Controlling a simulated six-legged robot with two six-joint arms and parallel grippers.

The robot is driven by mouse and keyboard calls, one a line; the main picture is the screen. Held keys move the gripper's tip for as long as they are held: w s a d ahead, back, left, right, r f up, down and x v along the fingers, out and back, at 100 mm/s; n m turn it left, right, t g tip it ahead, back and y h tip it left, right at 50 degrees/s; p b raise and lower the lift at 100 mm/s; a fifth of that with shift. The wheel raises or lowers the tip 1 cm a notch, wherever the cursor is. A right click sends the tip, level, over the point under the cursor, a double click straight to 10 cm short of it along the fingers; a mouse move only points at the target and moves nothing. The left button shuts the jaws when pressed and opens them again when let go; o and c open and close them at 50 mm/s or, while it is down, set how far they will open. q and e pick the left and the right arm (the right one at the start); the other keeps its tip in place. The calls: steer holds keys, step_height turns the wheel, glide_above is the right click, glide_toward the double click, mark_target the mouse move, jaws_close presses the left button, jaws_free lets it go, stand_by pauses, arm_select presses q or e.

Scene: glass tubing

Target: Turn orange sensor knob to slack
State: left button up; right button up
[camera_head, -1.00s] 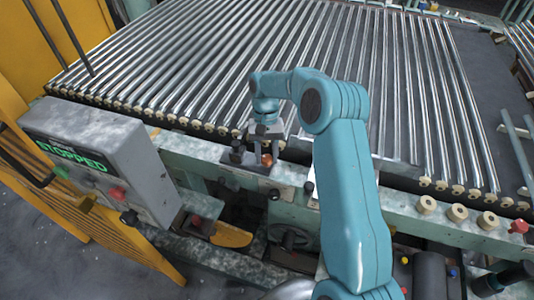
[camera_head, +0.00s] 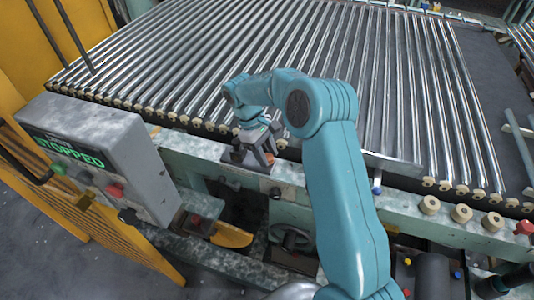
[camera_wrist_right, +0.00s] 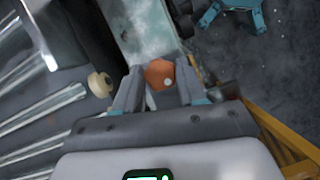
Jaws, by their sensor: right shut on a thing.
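The orange sensor knob (camera_wrist_right: 160,73) is a small faceted knob with a pale dot. In the right wrist view it sits between the two grey fingers of my right gripper (camera_wrist_right: 158,84), which is shut on it. In the head view my right gripper (camera_head: 258,158) points down at the dark plate (camera_head: 235,160) on the front rail of the roller bed. Its fingers hide the knob there. My left gripper is not in view.
A grey control box (camera_head: 105,150) with a green STOPPED display stands at the left, beside a yellow frame (camera_head: 25,65). Metal rollers (camera_head: 200,70) fill the bed behind the rail. Several cream caps (camera_head: 461,214) and a red knob (camera_head: 524,228) line the rail at the right.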

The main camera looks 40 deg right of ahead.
steer(key=shift+a+n+t+h+b, duration=0.15)
steer(key=shift+n+h, duration=0.15)
steer(key=shift+n, duration=0.55)
steer(key=shift+n+t+h+b, duration=0.15)
steer(key=shift+n+h, duration=0.15)
steer(key=shift+n, duration=0.55)
steer(key=shift+w+n, duration=0.1)
steer(key=shift+n, duration=0.2)
steer(key=o, duration=1)
steer(key=shift+f, duration=0.1)
steer(key=shift+o, duration=0.2)
steer(key=shift+r, duration=0.25)
steer(key=v, duration=1.6)
steer(key=shift+a, duration=0.2)
steer(key=shift+w+f, duration=0.1)
